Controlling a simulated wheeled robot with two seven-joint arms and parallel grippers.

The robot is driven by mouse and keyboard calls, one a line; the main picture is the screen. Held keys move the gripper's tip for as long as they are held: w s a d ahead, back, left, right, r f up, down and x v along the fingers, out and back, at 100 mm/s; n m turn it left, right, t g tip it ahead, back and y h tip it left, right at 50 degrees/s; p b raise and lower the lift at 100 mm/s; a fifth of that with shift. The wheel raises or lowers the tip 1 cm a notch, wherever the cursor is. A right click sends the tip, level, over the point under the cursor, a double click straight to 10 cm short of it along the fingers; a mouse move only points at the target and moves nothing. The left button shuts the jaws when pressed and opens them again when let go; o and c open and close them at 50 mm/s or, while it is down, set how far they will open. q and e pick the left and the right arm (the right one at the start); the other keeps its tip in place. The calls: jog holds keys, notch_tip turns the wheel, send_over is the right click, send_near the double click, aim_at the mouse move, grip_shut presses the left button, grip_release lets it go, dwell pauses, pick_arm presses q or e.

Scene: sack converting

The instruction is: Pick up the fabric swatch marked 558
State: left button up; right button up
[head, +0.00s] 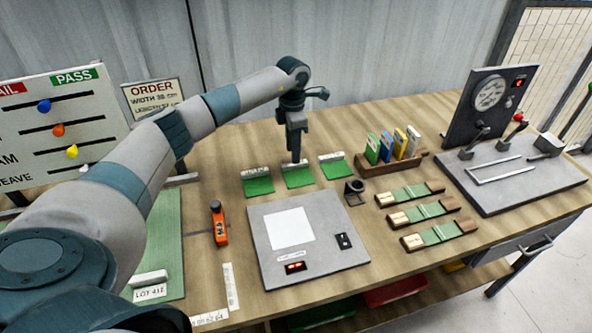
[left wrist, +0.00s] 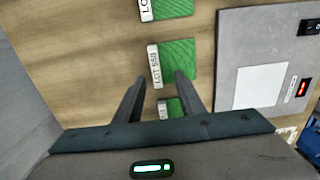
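The green swatch with a white header marked LOT 558 (left wrist: 178,62) lies flat on the bench; in the head view it is the middle swatch (head: 299,180) of a row of three. My left gripper (head: 296,160) points down just above it. In the left wrist view the left gripper (left wrist: 161,76) is open, its fingers apart at either side of the swatch's near part, with nothing held. A gap to the swatch cannot be judged exactly. My right gripper is not in view.
Similar swatches lie at left (head: 258,186) and right (head: 337,170). A grey scale-like plate (head: 335,215) with a white square is in front. A small dark cup (head: 354,190) and a wooden rack (head: 375,168) of coloured cards stand to the right. An orange tool (head: 220,228) lies left.

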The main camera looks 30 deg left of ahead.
aim_at(298, 174)
pick_arm(q)
jog(key=shift+w+f+p, duration=0.1)
jog(key=shift+f+p, duration=0.3)
jog(key=shift+p, duration=0.15)
jog(key=f+p, duration=0.1)
jog(key=f, duration=0.1)
jog(key=f+p, duration=0.1)
jog(key=shift+w+a+f, duration=0.2)
jog(key=shift+f, duration=0.5)
grip_shut()
